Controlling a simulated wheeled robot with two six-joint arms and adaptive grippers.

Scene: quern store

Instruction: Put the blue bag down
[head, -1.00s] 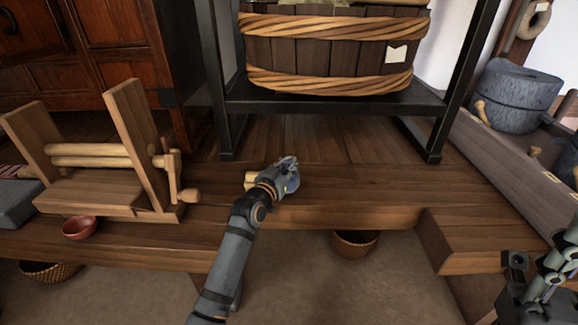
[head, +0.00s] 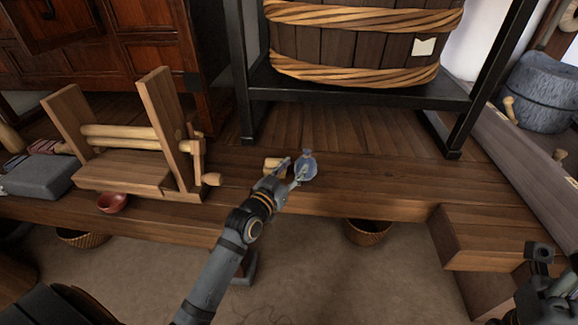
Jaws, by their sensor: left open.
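The small blue bag (head: 308,166) stands on the wooden ledge (head: 370,184), below the black rack. My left gripper (head: 292,170) is open at the bag's left side, with its fingers close to the bag. I cannot tell whether a finger still touches it. My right gripper (head: 540,255) shows only in part at the lower right edge, away from the bag, and its fingers are not clear.
A small pale wooden piece (head: 272,166) lies just left of the bag. A wooden roller press (head: 140,145) and a red bowl (head: 112,203) are to the left. A banded tub (head: 350,45) sits on the rack above. The ledge right of the bag is clear.

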